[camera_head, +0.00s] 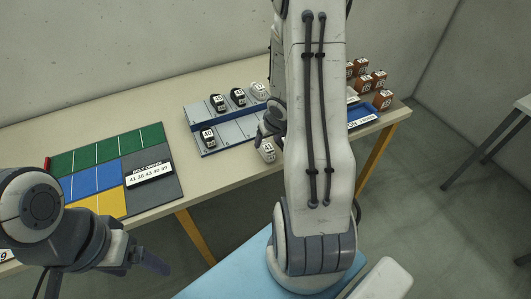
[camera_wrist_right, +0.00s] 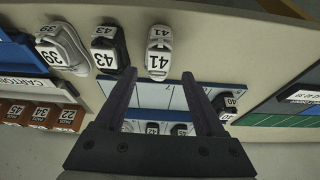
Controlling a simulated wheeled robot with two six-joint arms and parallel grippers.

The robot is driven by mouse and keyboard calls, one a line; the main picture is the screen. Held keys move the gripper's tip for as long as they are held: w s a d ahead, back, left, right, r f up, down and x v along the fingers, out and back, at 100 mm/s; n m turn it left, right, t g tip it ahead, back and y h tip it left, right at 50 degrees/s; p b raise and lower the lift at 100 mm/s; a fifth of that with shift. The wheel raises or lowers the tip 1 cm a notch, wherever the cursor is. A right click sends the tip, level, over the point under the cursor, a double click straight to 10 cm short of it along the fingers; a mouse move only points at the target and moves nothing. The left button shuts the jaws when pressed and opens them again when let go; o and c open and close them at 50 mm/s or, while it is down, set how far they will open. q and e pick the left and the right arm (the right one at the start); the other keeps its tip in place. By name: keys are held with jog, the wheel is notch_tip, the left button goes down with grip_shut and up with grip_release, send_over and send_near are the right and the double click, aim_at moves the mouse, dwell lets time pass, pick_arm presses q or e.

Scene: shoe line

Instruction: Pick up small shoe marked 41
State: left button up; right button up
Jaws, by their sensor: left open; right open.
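In the right wrist view a small white shoe marked 41 (camera_wrist_right: 158,62) lies on the table, just beyond and between my right gripper's fingertips (camera_wrist_right: 159,75). The fingers are open with nothing between them. In the head view a white shoe (camera_head: 265,153) near the table's front edge appears to be the same one; its label is unclear there. My right gripper (camera_head: 270,126) is just above and behind it, partly hidden by my right arm. My left gripper (camera_head: 145,262) is open and empty at lower left, in front of the table.
A black 43 shoe (camera_wrist_right: 106,48) and a white 39 shoe (camera_wrist_right: 62,50) lie beside the 41. A grey-blue tray (camera_head: 232,132) holds several shoes. A coloured mat (camera_head: 158,191) lies left; brown cartons (camera_head: 378,79) stand right. My right arm hides the middle of the table.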

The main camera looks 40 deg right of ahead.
aim_at(266, 143)
jog(key=b+x, duration=0.2)
jog(key=x, duration=0.3)
jog(key=shift+d, duration=0.15)
jog(key=shift+r, duration=0.1)
grip_shut()
jog(key=shift+r, duration=0.2)
